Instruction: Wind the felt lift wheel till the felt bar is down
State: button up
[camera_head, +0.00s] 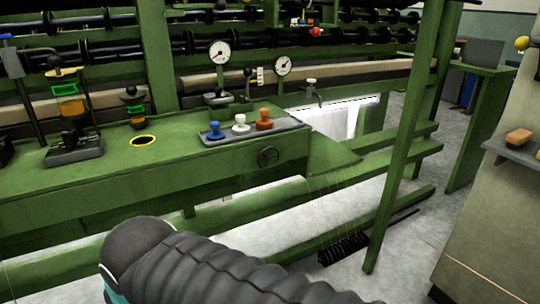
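A small dark round handwheel (268,157) sits on the front face of the green bench, below the right end of a grey tray. It looks like the felt lift wheel, though no label can be read. I cannot tell for sure which part is the felt bar. A long white roll or cloth (345,208) lies low behind green rails, under and right of the bench. My gripper is not in view. Only my arm in its dark ribbed sleeve shows at the bottom, in front of the bench and hiding part of the lower rails.
The grey tray (292,136) on the green bench (60,192) holds blue, white and orange knobbed pieces. Two dial gauges (219,53) stand behind it. A slanted green post (401,140) rises at right. A shelf with an orange block (518,137) is far right.

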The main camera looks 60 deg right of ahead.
aim_at(266, 155)
jog(key=k, duration=0.45)
jog(key=z, duration=1.1)
jog(key=i, duration=0.5)
jog(key=u, duration=0.05)
